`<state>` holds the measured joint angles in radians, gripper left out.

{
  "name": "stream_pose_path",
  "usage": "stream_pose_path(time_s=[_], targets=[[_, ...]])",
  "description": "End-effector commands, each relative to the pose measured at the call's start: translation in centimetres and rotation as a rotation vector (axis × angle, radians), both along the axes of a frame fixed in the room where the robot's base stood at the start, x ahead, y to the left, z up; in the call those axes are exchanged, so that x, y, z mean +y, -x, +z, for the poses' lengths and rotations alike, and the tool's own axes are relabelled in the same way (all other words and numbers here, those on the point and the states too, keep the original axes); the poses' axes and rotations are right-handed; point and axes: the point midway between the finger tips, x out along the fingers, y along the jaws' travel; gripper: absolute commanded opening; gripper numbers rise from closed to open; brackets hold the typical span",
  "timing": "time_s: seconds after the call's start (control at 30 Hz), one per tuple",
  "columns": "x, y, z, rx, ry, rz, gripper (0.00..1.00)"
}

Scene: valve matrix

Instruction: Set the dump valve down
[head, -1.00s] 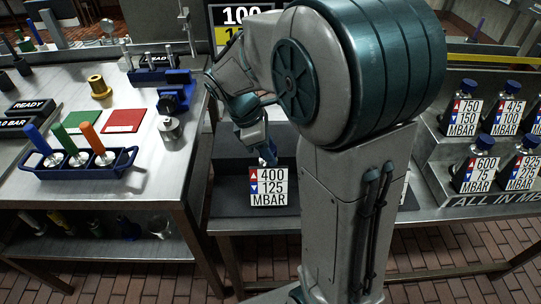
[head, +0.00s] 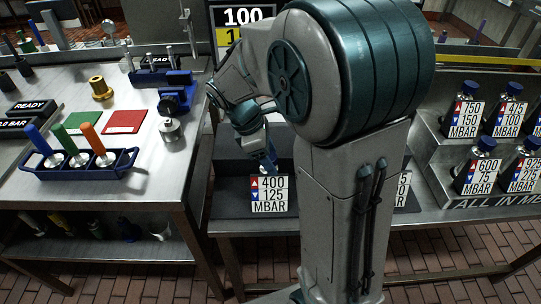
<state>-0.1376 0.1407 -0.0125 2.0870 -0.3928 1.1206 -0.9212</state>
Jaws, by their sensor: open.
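The valve with the white 400/125 MBAR tag (head: 269,194) is at the near part of the dark tray (head: 226,191) on the middle bench, its tag facing me. I take it for the dump valve, though no name shows on it. Its body is mostly hidden behind the tag and my gripper. My gripper (head: 266,165) points down right above the tag, at the valve's top. Its jaws are open, but the fingertips are small and partly hidden, so I cannot tell whether they still touch the valve.
Another tagged item (head: 403,190) is partly hidden behind my arm. At right, a stepped rack (head: 440,190) holds several tagged bottles. The left bench has a blue holder (head: 80,171) with orange and blue handled tools, a green card (head: 82,122) and a red card (head: 125,121).

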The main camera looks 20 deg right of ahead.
Motion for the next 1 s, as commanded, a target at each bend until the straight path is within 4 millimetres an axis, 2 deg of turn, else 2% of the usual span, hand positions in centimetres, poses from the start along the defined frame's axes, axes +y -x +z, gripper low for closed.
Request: stream_pose_path(time_s=[0.4,0.53,0.7,0.87,1.0], targets=[[3.1,-1.1,7.8,-0.004,-0.001,0.002,0.59],[3.8,-1.3,9.6,-0.003,0.0,0.001,0.59],[4.1,-1.2,10.7,-0.009,-0.004,-0.012,0.59],[3.6,1.3,10.5,-0.104,-0.054,-0.175,0.59],[3.0,5.3,9.3,-0.254,-0.147,-0.473,0.59]])
